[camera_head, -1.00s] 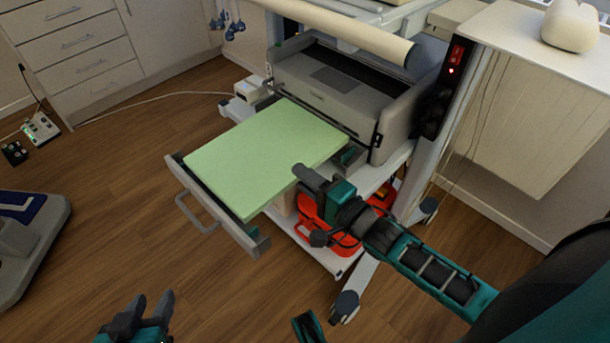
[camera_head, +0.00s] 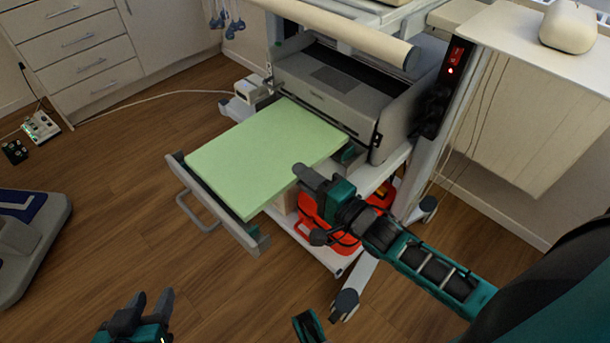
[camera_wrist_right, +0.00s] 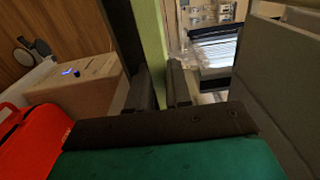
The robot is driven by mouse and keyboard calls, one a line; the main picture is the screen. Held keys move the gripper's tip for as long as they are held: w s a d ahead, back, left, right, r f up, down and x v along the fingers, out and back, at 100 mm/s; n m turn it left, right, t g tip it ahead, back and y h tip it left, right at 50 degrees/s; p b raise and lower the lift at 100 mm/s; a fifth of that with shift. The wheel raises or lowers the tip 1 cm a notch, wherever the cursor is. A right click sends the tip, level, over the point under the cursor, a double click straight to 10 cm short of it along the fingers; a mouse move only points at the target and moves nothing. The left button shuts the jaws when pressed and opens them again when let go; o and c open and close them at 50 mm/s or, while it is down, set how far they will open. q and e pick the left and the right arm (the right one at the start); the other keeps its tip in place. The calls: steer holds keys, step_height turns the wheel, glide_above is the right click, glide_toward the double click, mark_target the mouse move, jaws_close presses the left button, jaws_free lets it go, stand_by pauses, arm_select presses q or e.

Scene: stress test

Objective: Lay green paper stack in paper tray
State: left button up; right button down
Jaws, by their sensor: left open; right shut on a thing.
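The green paper stack (camera_head: 262,155) lies flat at the open paper tray (camera_head: 240,232), which is pulled out from the printer. Its right edge is in my right gripper (camera_head: 301,177), which is shut on it. In the right wrist view, the green stack (camera_wrist_right: 150,40) shows edge-on between the fingers. The stack hides most of the tray's inside, so I cannot tell whether it rests on the tray floor. My left gripper (camera_head: 151,304) is open and empty, low at the front left, apart from the tray.
The grey printer (camera_head: 340,95) stands on a white wheeled cart behind the tray. A red object (camera_head: 345,237) sits on the cart's lower shelf under my right arm. White drawers (camera_head: 85,55) stand at the back left. The wooden floor left of the tray is largely clear.

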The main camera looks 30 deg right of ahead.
arm_select(q)
steer(key=shift+f+b, duration=0.9)
steer(key=shift+f, duration=0.05)
arm_select(e)
steer(key=shift+f, duration=1.35)
steer(key=c, duration=1)
jaws_free()
steer(key=shift+f, duration=0.1)
arm_select(q)
steer(key=p, duration=0.1)
steer(key=a+r+p, duration=0.1)
steer(key=p, duration=0.1)
steer(key=shift+s+r, duration=0.1)
steer(key=shift+s, duration=0.15)
arm_select(e)
steer(key=shift+o, duration=0.2)
steer(key=v, duration=1.3)
steer(key=shift+a+f, duration=0.1)
